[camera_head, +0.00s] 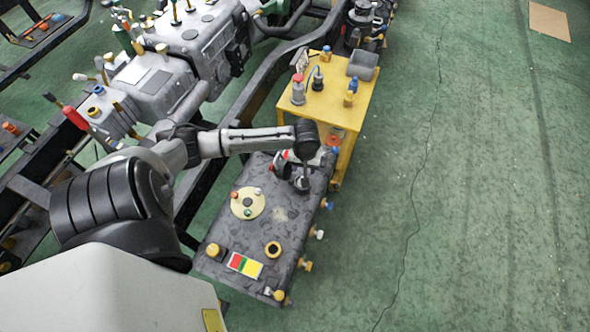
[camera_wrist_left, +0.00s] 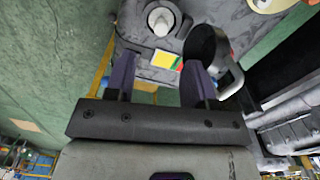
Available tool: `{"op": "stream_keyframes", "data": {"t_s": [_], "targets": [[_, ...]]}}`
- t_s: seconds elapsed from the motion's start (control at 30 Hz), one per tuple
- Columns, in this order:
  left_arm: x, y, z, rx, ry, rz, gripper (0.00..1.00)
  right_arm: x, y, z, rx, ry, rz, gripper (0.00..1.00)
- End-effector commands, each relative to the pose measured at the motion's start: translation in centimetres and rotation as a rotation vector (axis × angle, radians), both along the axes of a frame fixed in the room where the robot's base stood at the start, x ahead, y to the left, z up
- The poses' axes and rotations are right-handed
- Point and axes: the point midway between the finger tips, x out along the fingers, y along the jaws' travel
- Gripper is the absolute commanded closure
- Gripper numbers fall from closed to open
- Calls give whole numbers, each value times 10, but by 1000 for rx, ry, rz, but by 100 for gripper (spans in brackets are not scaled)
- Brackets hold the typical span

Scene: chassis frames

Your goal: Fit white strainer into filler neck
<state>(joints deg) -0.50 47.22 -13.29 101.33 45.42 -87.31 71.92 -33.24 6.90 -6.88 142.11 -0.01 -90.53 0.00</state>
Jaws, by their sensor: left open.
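My left gripper (camera_head: 303,172) is over the far end of the dark tank (camera_head: 292,222) in the head view. In the left wrist view its two fingers (camera_wrist_left: 157,76) are apart, with nothing between them. Beyond them, a white round piece, apparently the strainer (camera_wrist_left: 160,20), sits within a dark grey ring, apparently the filler neck (camera_wrist_left: 183,27), on the tank top. I cannot tell how deep it sits. A black round cap (camera_wrist_left: 205,46) with a grey loop stands beside the neck, partly behind one finger. My right gripper is not in view.
A yellow table (camera_head: 345,105) with a grey bin (camera_head: 363,65) and bottles stands beyond the tank.

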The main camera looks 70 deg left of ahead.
Motion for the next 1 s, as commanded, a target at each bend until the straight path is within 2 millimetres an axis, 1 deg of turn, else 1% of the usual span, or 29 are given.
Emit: {"op": "stream_keyframes", "data": {"t_s": [0.03, 0.07, 0.1, 0.17, 0.2, 0.3, 0.4, 0.5, 0.6, 0.67, 0.8, 1.0], "targets": [[-11, -23, -9, -17, -4, -79, 50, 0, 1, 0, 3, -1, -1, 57], [-18, -37, -13, -22, -12, -140, 50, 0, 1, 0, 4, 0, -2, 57], [-29, -59, -19, -30, -27, -233, 50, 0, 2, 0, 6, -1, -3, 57], [-47, -93, -24, -38, -59, -386, 50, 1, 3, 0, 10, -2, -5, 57], [-60, -115, -24, -39, -87, -486, 50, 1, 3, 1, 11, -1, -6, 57], [-89, -159, -17, -25, -159, -700, 50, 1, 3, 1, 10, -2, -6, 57], [-114, -188, -1, 14, -221, -862, 50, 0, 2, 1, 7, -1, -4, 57], [-134, -203, 17, 62, -259, -974, 50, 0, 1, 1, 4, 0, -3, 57], [-147, -210, 31, 109, -276, -1045, 50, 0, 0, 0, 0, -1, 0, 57], [-153, -211, 38, 131, -280, -1074, 50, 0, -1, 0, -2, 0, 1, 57], [-160, -212, 46, 161, -281, -1108, 50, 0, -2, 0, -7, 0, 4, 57], [-160, -212, 47, 165, -281, -1116, 50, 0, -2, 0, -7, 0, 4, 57]]}}
